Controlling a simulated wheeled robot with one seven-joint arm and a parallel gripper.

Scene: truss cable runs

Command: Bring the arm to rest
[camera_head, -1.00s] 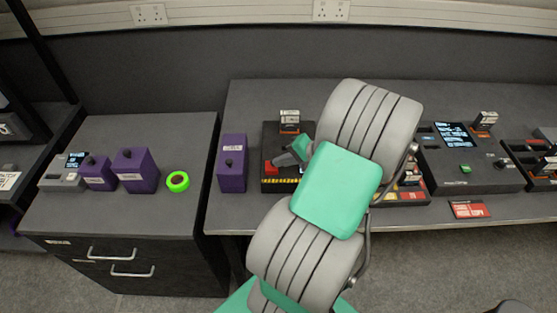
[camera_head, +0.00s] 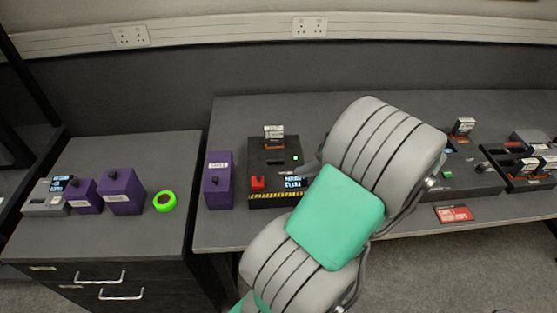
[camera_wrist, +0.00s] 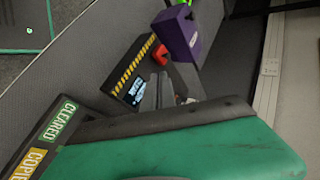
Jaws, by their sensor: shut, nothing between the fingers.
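My arm (camera_head: 335,215), grey with green panels, rises across the middle of the head view over the bench. My gripper is mostly hidden there behind the arm's upper link. In the wrist view my gripper's narrow grey fingers (camera_wrist: 161,88) are together and hold nothing. They appear in front of a black device (camera_wrist: 134,84) with a yellow-striped edge, a lit screen and a red part. The same black device (camera_head: 268,158) shows left of the arm in the head view. I cannot tell the gap between fingers and device.
A purple box (camera_head: 219,180) stands left of the device. A lower cabinet (camera_head: 130,225) bears more purple boxes and a green ring (camera_head: 164,202). Another dark console (camera_head: 480,185) and a red card (camera_head: 454,214) are right of the arm. The bench (camera_head: 225,230) front is mostly clear.

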